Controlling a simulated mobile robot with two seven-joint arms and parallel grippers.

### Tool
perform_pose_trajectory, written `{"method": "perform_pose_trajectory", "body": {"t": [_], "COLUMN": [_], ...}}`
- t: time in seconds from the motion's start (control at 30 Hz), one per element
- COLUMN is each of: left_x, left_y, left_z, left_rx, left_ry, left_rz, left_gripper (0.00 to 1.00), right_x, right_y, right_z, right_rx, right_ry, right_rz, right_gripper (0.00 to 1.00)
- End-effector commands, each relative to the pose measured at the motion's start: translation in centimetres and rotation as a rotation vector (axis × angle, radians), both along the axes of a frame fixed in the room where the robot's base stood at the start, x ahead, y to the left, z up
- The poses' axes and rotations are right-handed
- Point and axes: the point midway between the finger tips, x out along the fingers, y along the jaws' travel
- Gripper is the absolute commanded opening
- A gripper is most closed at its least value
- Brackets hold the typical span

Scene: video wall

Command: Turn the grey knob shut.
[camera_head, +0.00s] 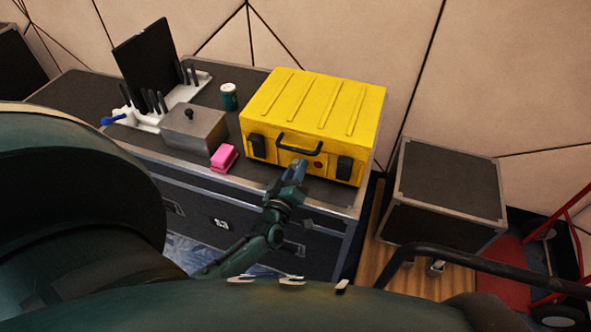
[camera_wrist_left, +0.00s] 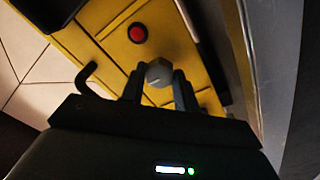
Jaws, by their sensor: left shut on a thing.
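The yellow case (camera_head: 312,105) stands on the dark flight-case top with its black handle (camera_head: 299,143) facing me. In the left wrist view the grey knob (camera_wrist_left: 158,71) is on the front of the yellow case, near a round red button (camera_wrist_left: 138,33). My left gripper (camera_head: 298,168) reaches the case front below the handle, and its fingers (camera_wrist_left: 158,86) are shut on the knob from both sides. In the head view the gripper hides the knob. The knob's turn angle is hard to tell. My right gripper is not in view.
Left of the case are a pink sponge (camera_head: 224,158), a grey metal box (camera_head: 194,130), a green cup (camera_head: 229,97) and a white tray (camera_head: 150,121) with a dark upright panel. A black box (camera_head: 449,190) and a red hand truck (camera_head: 540,262) stand to the right.

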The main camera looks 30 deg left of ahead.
Motion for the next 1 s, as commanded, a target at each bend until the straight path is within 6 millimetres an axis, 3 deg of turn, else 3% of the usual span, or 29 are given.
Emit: {"method": "perform_pose_trajectory", "body": {"t": [0.07, 0.1, 0.37, 0.67, 0.77, 1.0], "left_x": [0.0, 0.0, 0.0, -0.3, -1.4, -6.5], "left_y": [0.0, 0.0, 0.0, -0.1, -0.4, -1.5], "left_z": [0.1, 0.1, 0.1, -0.1, -0.2, -0.5], "left_rx": [0.003, 0.003, 0.001, 0.000, -0.001, -0.001], "left_ry": [-0.001, -0.002, -0.001, 0.000, 0.002, 0.003], "left_rz": [-0.001, 0.000, 0.000, 0.000, -0.001, -0.001], "left_gripper": [0.08, 0.31, 0.52, 0.52, 0.52, 0.52], "right_x": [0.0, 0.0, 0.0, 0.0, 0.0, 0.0], "right_y": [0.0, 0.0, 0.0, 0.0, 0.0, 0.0], "right_z": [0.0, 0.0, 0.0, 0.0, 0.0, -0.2], "right_rx": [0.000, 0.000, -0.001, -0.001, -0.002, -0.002], "right_ry": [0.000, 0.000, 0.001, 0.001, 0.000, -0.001], "right_rz": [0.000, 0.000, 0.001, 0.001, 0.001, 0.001], "right_gripper": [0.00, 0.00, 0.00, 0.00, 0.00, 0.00]}}
